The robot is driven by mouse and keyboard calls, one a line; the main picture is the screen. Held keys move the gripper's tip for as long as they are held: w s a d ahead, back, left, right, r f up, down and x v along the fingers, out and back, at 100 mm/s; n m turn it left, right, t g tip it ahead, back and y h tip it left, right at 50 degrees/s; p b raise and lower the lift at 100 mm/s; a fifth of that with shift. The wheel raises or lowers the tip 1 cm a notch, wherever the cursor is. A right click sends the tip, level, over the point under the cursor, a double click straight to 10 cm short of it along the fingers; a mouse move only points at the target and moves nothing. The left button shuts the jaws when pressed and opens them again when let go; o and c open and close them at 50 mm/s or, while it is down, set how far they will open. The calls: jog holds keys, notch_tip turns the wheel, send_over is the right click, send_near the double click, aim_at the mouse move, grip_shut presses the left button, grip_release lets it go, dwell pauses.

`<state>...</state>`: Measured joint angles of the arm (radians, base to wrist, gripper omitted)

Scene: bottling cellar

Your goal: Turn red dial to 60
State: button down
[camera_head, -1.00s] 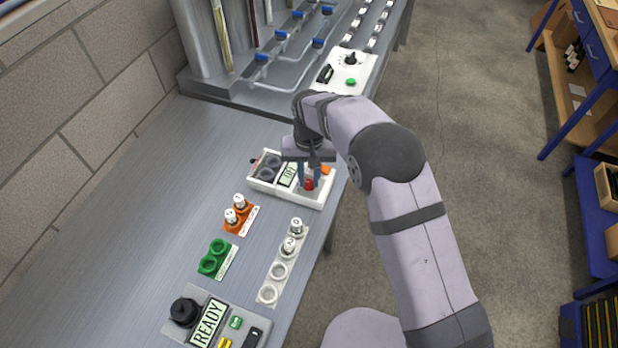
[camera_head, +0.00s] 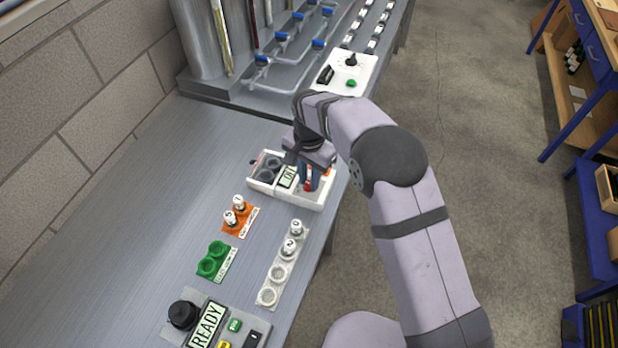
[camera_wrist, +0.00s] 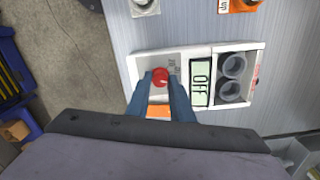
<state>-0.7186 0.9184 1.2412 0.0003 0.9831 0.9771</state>
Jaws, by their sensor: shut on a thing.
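The red dial (camera_wrist: 160,76) sits on a white device box that also carries a display and two dark round wells. In the wrist view my gripper (camera_wrist: 161,82) has its blue fingers shut on the red dial, one on each side. The display (camera_wrist: 200,82) on the same box reads OFF. In the head view the white box (camera_head: 300,200) stands near the bench's right edge, with my gripper (camera_head: 308,184) over its right part. There only a sliver of the red dial (camera_head: 307,184) shows between the fingers. The dial's setting cannot be read.
An orange holder (camera_head: 246,222) and a white holder (camera_head: 268,295) carry small white-capped vials; a green holder (camera_head: 214,262) looks empty. A device with a READY display (camera_head: 207,325) stands at the front. A white control panel (camera_head: 338,82) stands behind. The bench's left part is clear.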

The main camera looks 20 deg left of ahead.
aim_at(309, 183)
dwell(0.3)
jog(key=c, duration=1.6)
grip_release()
jog(key=shift+o, duration=0.2)
jog(key=shift+r, duration=0.1)
jog(key=shift+r+b, duration=1.15)
jog(key=shift+r, duration=2.5)
